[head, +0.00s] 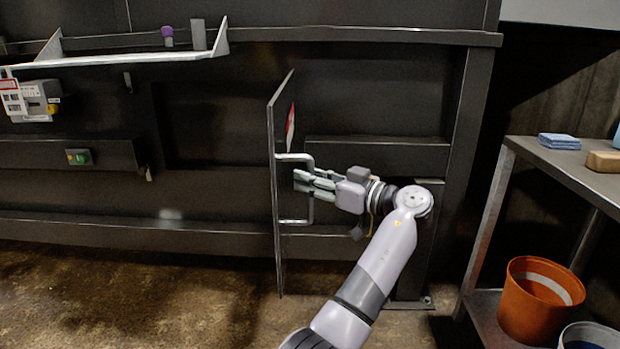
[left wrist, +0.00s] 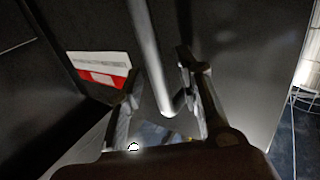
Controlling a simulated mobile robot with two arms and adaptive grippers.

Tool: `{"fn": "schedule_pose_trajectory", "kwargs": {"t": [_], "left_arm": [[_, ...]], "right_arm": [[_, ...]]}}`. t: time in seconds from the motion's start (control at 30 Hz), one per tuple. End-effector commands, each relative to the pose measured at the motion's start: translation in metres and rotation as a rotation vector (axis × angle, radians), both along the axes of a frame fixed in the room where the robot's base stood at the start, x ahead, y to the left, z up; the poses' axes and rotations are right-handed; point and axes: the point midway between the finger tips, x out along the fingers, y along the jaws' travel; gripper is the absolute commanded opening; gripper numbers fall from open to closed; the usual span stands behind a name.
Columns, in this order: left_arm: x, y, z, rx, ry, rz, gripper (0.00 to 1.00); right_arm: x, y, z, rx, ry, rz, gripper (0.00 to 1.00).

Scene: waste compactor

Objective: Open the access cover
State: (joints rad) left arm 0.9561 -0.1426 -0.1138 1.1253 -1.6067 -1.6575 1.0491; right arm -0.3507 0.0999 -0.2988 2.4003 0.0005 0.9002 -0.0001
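The access cover (head: 275,190) is a dark flat panel seen nearly edge-on, swung out from the compactor front. Its face with the red-and-white label (head: 290,125) points right. A pale U-shaped handle (head: 311,208) is fixed to that face. My left gripper (head: 302,181) reaches the handle from the right. In the left wrist view, the handle bar (left wrist: 152,55) runs between the two parted fingers of the left gripper (left wrist: 160,65), with gaps visible on both sides. The label (left wrist: 103,77) shows to the left there. My right gripper is not in view.
A metal table (head: 570,165) stands at the right with a blue cloth stack (head: 559,141) on top. An orange bucket (head: 525,312) sits on its lower shelf. A pale-edged shelf-like flap (head: 130,59) juts out at upper left. The floor (head: 130,300) left of the cover is clear.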

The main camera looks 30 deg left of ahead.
Motion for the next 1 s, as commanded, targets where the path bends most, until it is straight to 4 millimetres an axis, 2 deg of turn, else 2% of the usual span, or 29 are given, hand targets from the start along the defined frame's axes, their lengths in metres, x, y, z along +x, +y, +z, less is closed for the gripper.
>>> {"fn": "schedule_pose_trajectory", "kwargs": {"t": [0.3, 0.5, 0.7, 1.0], "left_arm": [[-0.005, -0.065, 0.000, -0.001, 0.001, -0.004, 0.33], [-0.008, -0.098, 0.000, 0.000, 0.002, -0.002, 0.33], [-0.010, -0.112, 0.000, 0.000, 0.000, 0.000, 0.33], [-0.010, -0.113, 0.000, 0.000, 0.000, 0.000, 0.33]], "right_arm": [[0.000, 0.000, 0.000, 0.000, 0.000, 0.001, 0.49], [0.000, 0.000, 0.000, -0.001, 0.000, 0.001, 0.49], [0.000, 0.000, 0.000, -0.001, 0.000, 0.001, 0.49], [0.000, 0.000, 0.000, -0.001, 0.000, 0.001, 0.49]]}}
